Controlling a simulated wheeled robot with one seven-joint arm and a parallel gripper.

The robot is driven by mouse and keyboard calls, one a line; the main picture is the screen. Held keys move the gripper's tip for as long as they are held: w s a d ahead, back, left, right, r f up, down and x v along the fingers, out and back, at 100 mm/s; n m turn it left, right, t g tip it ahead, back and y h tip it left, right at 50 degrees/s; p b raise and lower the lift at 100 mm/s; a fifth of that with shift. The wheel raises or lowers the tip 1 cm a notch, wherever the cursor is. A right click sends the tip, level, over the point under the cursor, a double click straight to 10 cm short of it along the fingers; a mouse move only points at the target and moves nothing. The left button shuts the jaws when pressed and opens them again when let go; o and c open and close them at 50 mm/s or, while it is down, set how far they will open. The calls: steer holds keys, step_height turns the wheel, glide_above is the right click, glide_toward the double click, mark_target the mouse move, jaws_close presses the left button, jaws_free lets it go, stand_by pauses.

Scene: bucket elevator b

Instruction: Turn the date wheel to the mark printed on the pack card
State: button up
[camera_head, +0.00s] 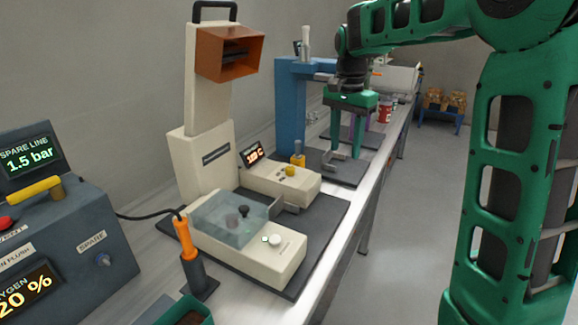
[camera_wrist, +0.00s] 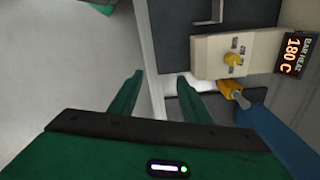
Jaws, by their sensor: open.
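I cannot make out a date wheel or a pack card for certain. In the wrist view the knob lies up and to the right of the fingers.
The cream machine (camera_head: 205,165) with an orange hood stands on a dark mat, with a clear cover (camera_head: 228,215) in front. A blue column (camera_head: 291,105) stands behind it. A dark control box (camera_head: 70,245) is at the left. An orange-handled tool (camera_head: 184,240) stands in front. The floor at right is clear.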

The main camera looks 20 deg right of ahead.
mark_target(290, 167)
steer(key=w+a+f+m, duration=0.2)
steer(key=w+a+m, duration=0.1)
steer(key=w+a, duration=0.95)
steer(key=f, duration=0.3)
steer(key=w+d+f, duration=0.1)
steer(key=f, duration=0.6)
steer(key=shift+w+d+f, duration=0.2)
steer(key=shift+w+f, duration=0.05)
steer(key=shift+w, duration=0.15)
steer(key=c, duration=1)
